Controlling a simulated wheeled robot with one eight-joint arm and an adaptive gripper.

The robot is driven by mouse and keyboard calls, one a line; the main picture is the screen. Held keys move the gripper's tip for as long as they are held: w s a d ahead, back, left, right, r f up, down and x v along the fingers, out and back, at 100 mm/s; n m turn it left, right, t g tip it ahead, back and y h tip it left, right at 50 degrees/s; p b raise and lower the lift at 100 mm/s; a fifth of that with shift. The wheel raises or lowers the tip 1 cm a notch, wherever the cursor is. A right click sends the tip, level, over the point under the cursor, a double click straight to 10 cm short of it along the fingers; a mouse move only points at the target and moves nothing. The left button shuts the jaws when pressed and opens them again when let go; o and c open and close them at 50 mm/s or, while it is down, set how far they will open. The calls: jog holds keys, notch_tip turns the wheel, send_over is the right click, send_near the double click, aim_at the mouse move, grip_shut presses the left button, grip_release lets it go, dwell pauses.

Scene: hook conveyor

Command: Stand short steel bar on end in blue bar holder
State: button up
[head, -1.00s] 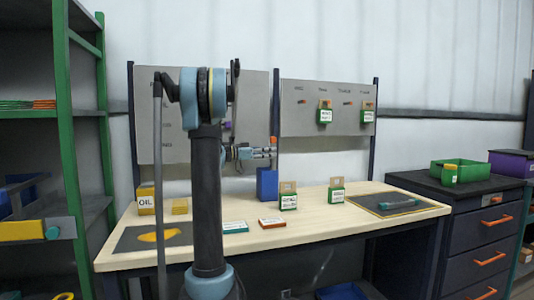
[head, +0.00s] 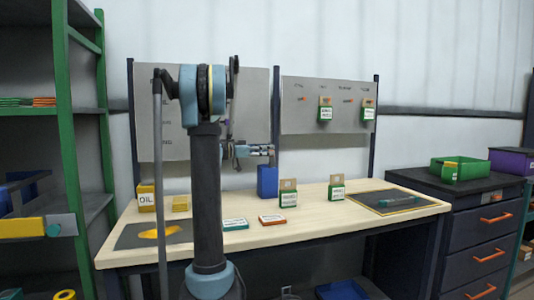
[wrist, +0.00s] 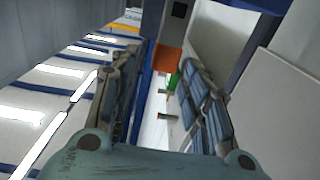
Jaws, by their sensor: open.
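The blue bar holder (head: 267,181) stands upright at the back of the workbench, near the middle post. My gripper (head: 268,151) is above it, level and pointing right, apart from it. In the wrist view my gripper (wrist: 160,68) has its two fingers spread, with nothing held between them. A grey-teal bar-like piece (head: 405,202) lies on the dark mat (head: 385,209) at the bench's right end. I cannot tell for certain that it is the short steel bar. The inside of the holder is hidden.
On the bench (head: 310,223) are a yellow oil box (head: 146,197), green-labelled boxes (head: 288,199) and flat boxes (head: 271,220). Pegboards (head: 325,90) rise behind. A dark drawer cabinet (head: 480,240) with a green bin (head: 466,168) stands right. The bench's front right is clear.

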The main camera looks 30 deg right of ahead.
jog(key=v, duration=1)
jog(key=shift+a, duration=0.25)
jog(key=shift+w, duration=0.15)
dwell(0.4)
